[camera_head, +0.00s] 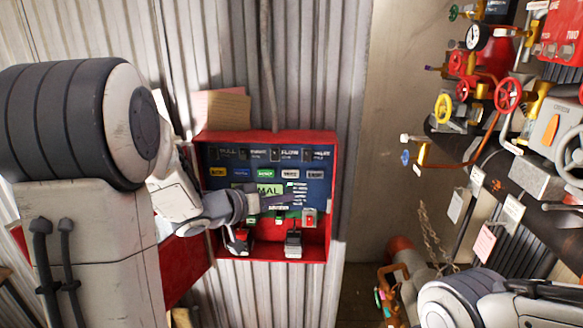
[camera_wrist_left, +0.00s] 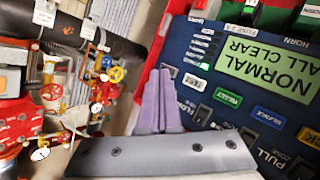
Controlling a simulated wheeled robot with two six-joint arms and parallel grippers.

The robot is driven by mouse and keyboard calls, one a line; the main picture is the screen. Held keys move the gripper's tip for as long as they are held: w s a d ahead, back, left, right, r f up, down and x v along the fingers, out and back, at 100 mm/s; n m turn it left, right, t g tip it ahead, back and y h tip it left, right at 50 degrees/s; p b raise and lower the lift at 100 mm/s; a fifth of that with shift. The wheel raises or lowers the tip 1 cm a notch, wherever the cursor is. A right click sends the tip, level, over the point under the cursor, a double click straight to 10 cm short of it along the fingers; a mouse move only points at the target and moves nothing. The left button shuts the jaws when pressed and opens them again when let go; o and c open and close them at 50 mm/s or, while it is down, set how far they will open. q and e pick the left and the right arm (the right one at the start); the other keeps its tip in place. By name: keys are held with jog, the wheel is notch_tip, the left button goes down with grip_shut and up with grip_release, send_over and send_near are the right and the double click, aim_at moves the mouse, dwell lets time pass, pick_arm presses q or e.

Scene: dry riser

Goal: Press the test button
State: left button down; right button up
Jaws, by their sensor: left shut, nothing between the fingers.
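The red-framed panel box (camera_head: 333,190) hangs on the corrugated wall with a dark blue face. A row of small coloured buttons crosses it: yellow (camera_head: 217,172), blue (camera_head: 241,173), green (camera_head: 265,174), white (camera_head: 290,174) and dark (camera_head: 315,174). My left gripper (camera_head: 284,201) is shut and empty in front of the panel, below the button row. The left wrist view shows its two fingers together (camera_wrist_left: 163,74), beside the panel face; contact cannot be told. The green button (camera_wrist_left: 228,97) and blue button (camera_wrist_left: 269,118) show there. My right gripper is out of view.
A green display (camera_head: 269,188) reads NORMAL, partly covered by my left arm. Pipes with red valve wheels (camera_head: 508,95) and a yellow wheel (camera_head: 442,108) stand at the right.

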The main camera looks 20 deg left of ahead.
pick_arm(q)
jog(key=shift+w, duration=0.1)
send_near(298, 177)
jog(key=w+d+f, duration=0.1)
jog(key=w+d, duration=0.1)
jog(key=d, duration=0.1)
jog(key=shift+w+a+f+p, duration=0.1)
jog(key=shift+w+f+p, duration=0.05)
jog(key=shift+w+p, duration=0.2)
jog(key=shift+w+a+f+p, duration=0.15)
jog(key=shift+w+p, duration=0.1)
jog(key=shift+w, duration=0.2)
jog(key=shift+r, duration=0.1)
dwell(1.6)
jog(key=shift+w+a+p, duration=0.1)
jog(key=shift+w+p, duration=0.2)
jog(key=shift+p, duration=0.15)
jog(key=shift+w, duration=0.1)
